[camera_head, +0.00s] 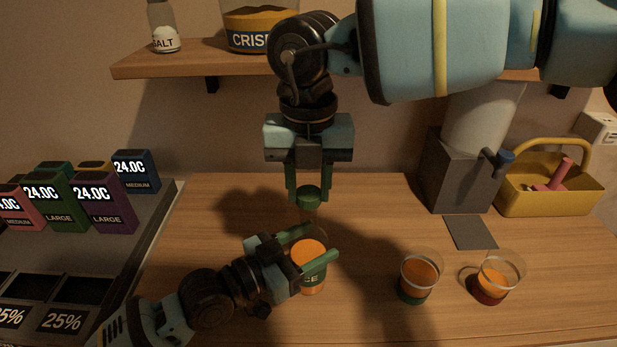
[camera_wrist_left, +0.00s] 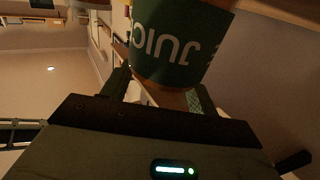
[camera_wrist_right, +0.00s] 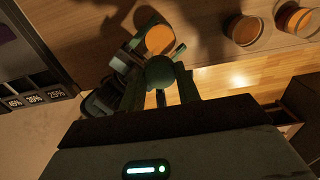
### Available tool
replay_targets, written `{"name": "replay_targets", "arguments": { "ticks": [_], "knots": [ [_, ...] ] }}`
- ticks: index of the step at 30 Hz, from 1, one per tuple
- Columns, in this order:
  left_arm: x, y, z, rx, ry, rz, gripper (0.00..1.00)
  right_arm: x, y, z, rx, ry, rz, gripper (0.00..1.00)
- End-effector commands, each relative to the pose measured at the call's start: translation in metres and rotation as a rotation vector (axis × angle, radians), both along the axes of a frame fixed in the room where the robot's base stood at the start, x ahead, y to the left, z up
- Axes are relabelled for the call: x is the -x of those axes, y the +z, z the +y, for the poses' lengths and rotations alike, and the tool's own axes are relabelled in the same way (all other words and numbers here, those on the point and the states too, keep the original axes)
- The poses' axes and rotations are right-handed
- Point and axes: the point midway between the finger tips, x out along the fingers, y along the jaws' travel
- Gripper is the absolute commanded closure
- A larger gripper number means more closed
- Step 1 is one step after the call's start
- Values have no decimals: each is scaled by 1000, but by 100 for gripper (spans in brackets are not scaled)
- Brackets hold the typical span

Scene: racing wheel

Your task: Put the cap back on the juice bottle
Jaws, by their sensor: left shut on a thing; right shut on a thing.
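The juice bottle (camera_head: 309,256) stands on the wooden counter, filled with orange juice and wearing a dark green label. My left gripper (camera_head: 312,243) is shut around the bottle from the left; the label with "JUICE" (camera_wrist_left: 172,45) fills the top of the left wrist view. The green cap (camera_head: 307,197) is between the fingertips of my right gripper (camera_head: 308,194), which is shut on it and points straight down above the bottle. In the right wrist view the cap (camera_wrist_right: 160,72) shows between the fingers, with the orange bottle (camera_wrist_right: 159,39) beyond it. The cap and bottle are apart.
Two cups of orange juice (camera_head: 421,275) (camera_head: 494,280) stand right of the bottle. A grey dispenser (camera_head: 458,178) and a yellow basket (camera_head: 549,199) are at the back right. A rack of coloured boxes (camera_head: 103,207) is at left. A shelf (camera_head: 190,58) runs above.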

Motion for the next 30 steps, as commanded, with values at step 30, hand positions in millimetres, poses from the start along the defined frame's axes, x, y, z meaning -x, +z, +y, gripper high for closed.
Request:
{"name": "replay_targets", "arguments": {
  "ticks": [30],
  "knots": [
    [0, 0, 0, 0, 0, 0, 82, 0, -18, 0, 0, 0, 1, 88]
  ]
}}
